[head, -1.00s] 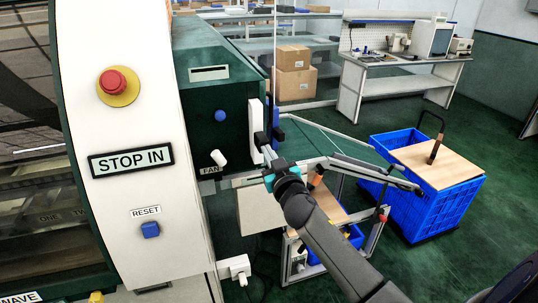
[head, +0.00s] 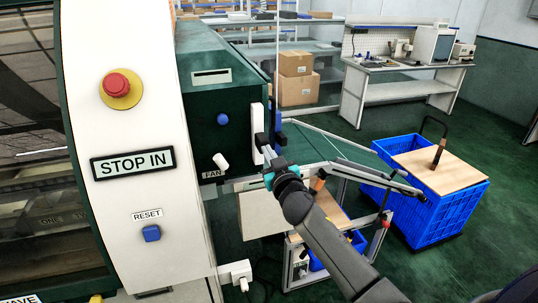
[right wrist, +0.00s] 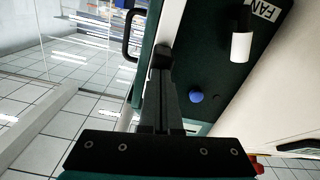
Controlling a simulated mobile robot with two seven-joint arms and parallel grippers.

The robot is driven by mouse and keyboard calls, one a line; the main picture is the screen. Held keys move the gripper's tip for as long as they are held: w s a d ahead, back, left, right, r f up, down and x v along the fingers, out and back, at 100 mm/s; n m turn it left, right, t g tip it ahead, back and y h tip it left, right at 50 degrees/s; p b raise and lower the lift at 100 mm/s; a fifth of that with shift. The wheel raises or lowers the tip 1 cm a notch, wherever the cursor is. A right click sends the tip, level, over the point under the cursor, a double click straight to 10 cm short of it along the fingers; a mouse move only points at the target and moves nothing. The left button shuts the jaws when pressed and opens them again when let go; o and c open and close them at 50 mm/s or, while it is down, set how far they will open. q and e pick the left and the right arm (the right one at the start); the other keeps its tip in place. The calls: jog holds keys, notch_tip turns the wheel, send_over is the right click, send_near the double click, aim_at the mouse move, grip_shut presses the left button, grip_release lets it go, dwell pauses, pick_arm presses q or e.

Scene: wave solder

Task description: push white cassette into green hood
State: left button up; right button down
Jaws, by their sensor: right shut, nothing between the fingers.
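The green hood (head: 228,108) is the dark green housing at the left, behind the white machine front. The white cassette (head: 256,118) is a narrow upright white piece at the hood's right side, its outer part still visible outside. My right gripper (head: 267,145) is shut and empty, its tips at the cassette's outer side; contact is unclear. In the right wrist view the shut fingers (right wrist: 162,58) point at the edge of a white strip beside the green panel (right wrist: 212,65). My left gripper is not in view.
A white fan knob (head: 220,161) and blue knob (head: 222,119) project from the hood. A blue crate (head: 425,210) with a board stands on the floor at right. Open floor lies beyond.

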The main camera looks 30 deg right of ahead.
jog(key=shift+b+x, duration=0.35)
jog(key=shift+x, duration=0.7)
jog(key=v, duration=1.8)
jog(key=shift+s+a, duration=0.1)
jog(key=shift+a, duration=0.05)
